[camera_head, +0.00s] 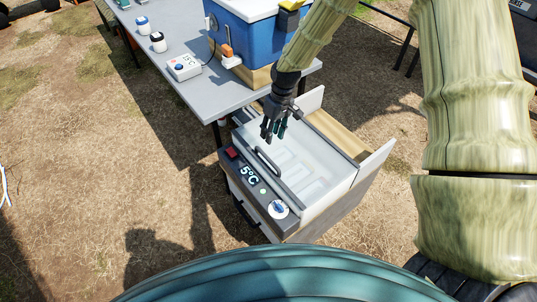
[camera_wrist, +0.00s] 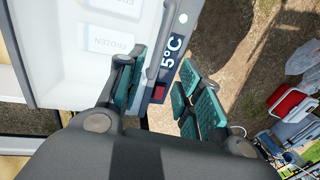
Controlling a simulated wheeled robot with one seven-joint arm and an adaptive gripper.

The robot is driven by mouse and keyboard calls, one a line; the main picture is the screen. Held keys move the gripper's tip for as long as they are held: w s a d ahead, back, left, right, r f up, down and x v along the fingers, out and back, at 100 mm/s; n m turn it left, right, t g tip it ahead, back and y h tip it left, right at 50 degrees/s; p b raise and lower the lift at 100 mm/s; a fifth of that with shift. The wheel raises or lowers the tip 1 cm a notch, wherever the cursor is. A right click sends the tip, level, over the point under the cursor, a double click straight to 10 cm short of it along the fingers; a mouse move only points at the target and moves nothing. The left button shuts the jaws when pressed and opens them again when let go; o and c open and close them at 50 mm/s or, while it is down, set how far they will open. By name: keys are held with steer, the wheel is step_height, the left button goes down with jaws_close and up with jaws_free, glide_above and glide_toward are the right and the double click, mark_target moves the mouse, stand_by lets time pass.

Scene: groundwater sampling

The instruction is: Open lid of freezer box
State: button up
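The freezer box (camera_head: 320,212) stands on the ground beside the table, with a 5°C display on its front panel. Its lid (camera_head: 310,176) is a pale, see-through panel that looks shut. A dark bar handle (camera_head: 267,160) is on the lid near the display. In the wrist view the handle (camera_wrist: 162,42) shows as a grey bar, and packs marked FROZEN (camera_wrist: 108,40) show through the lid (camera_wrist: 60,65). My gripper (camera_head: 273,134) hangs over the lid near the handle. In the wrist view its fingers (camera_wrist: 160,82) are apart and empty; the handle's end appears close to the left finger.
The grey table (camera_head: 190,92) stands behind the freezer box, with a blue cooler (camera_head: 240,40), a white meter (camera_head: 184,67) and small bottles (camera_head: 158,42) on it. White upright panels (camera_head: 376,160) flank a wooden surface (camera_head: 338,132) beside the lid. Bare ground lies to the left.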

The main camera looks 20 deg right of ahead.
steer(key=p, duration=0.2)
glide_above(268, 154)
steer(key=s+a, duration=0.1)
steer(key=s, duration=0.3)
steer(key=shift+s+a+f, duration=0.1)
steer(key=shift+a+f, duration=0.05)
steer(key=shift+f, duration=5.1)
jaws_close()
